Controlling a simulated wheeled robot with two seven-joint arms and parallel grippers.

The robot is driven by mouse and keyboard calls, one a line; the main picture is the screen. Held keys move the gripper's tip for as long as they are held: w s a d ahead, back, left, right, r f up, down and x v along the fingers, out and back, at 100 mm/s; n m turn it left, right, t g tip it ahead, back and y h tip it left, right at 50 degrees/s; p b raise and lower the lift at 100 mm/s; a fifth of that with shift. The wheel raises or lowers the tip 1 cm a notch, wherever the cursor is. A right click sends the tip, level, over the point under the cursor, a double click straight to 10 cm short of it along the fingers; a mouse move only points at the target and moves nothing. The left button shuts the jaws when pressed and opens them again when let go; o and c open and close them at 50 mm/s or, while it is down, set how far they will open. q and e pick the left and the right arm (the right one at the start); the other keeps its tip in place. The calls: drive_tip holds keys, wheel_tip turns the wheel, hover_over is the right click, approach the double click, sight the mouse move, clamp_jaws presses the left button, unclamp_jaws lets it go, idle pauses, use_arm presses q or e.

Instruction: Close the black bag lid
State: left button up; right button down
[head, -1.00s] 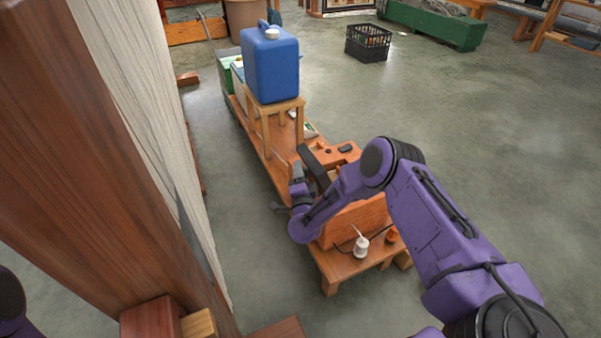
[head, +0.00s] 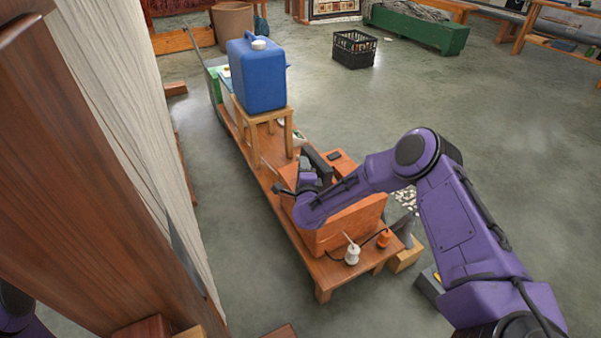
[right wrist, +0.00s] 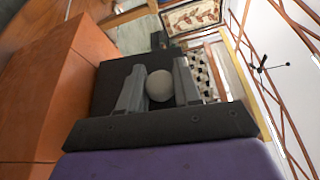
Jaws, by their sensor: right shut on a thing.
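A dark slab (head: 318,162), which looks like the black lid, stands tilted by the orange box on the low bench in the head view. In the right wrist view the dark panel (right wrist: 108,88) fills the middle, behind a round grey knob (right wrist: 159,86). My right gripper (right wrist: 160,88) is shut on this knob, one finger on each side. In the head view my right gripper (head: 306,178) is at the slab, partly hidden by my wrist. The bag's body cannot be made out. My left gripper is not in view.
The orange box (head: 352,222) stands close to my right wrist. A blue canister (head: 258,78) is on a stool farther back. A large wooden frame (head: 75,190) blocks the left.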

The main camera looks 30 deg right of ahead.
sight(321, 161)
drive_tip(key=d+m+g+y+b, duration=0.1)
drive_tip(key=d+m, duration=0.1)
drive_tip(key=d, duration=0.1)
drive_tip(key=d+m+y, duration=0.1)
drive_tip(key=d+m, duration=0.2)
drive_tip(key=shift+d+r+g+b, duration=0.2)
drive_tip(key=shift+d+g+b, duration=0.05)
drive_tip(key=shift+g+b, duration=0.15)
drive_tip(key=d+f+m+y+b, duration=0.1)
drive_tip(key=d+b, duration=0.1)
drive_tip(key=d+f+m+y+b, duration=0.1)
drive_tip(key=d+m+b, duration=0.1)
drive_tip(key=b, duration=0.1)
drive_tip(key=d+f+m+y+b, duration=0.1)
drive_tip(key=d+m+b, duration=0.1)
drive_tip(key=b, duration=0.1)
drive_tip(key=shift+w+f+g, duration=0.1)
drive_tip(key=shift+f+g, duration=0.1)
drive_tip(key=shift+g, duration=0.2)
drive_tip(key=shift+d+f+m+y+b, duration=0.5)
drive_tip(key=shift+d+f+b, duration=0.05)
drive_tip(key=shift+b, duration=0.55)
drive_tip(key=shift+d+f+b, duration=0.25)
drive_tip(key=shift+d+b, duration=0.05)
drive_tip(key=shift+b, duration=0.25)
drive_tip(key=shift+d, duration=0.1)
drive_tip(key=c, duration=0.8)
unclamp_jaws()
drive_tip(key=shift+d+f, duration=0.1)
drive_tip(key=shift+c, duration=0.2)
